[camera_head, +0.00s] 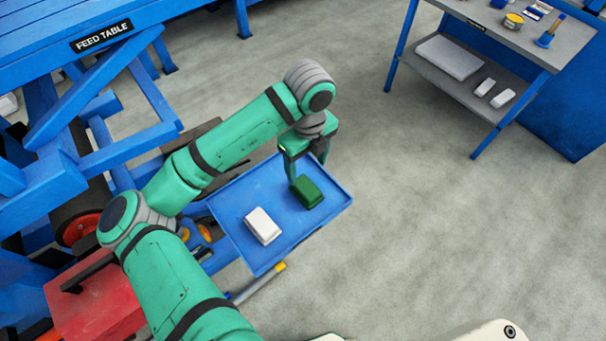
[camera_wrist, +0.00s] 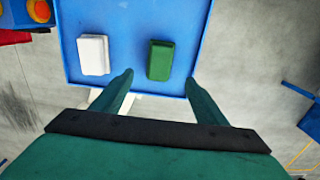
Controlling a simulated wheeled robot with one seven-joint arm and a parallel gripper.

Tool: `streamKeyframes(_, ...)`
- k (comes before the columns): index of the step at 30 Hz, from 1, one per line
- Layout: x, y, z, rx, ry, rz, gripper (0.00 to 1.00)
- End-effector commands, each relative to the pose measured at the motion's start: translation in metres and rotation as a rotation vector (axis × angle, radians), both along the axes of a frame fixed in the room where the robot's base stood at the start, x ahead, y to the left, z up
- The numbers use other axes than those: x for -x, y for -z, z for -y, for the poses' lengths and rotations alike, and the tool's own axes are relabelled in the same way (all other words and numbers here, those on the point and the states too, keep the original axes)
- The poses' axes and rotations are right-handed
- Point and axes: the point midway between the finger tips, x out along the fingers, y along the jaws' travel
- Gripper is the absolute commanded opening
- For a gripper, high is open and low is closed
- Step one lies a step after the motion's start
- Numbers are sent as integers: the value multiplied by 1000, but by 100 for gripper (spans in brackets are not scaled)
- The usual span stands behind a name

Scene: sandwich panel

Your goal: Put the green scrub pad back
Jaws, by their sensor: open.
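The green scrub pad (camera_head: 307,192) lies on the blue tray (camera_head: 240,222), right of a white block (camera_head: 262,226). My gripper (camera_head: 307,172) is above the tray by the pad, its fingers pointing down. In the wrist view the green pad (camera_wrist: 160,60) shows ahead of the two spread fingers of my gripper (camera_wrist: 158,76), roughly centred between them. The gap between the fingers is empty. The white block (camera_wrist: 94,55) shows left of the pad. In the head view a finger partly overlaps the pad, and I cannot tell whether they touch.
A blue feed table (camera_head: 90,50) stands at the upper left. A red box (camera_head: 95,300) is at the lower left. A grey-topped workbench (camera_head: 490,32) with tins and a lower shelf (camera_head: 430,72) holding white blocks stands at the upper right. The floor between is clear.

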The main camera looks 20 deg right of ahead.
Motion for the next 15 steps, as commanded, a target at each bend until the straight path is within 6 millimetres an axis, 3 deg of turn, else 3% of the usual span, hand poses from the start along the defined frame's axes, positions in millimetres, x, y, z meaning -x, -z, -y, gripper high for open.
streamKeyframes(5,1,-2,3,12,-3,0,67)
streamKeyframes(8,3,0,21,74,-20,1,67)
streamKeyframes(15,15,-3,116,438,-162,-9,67)
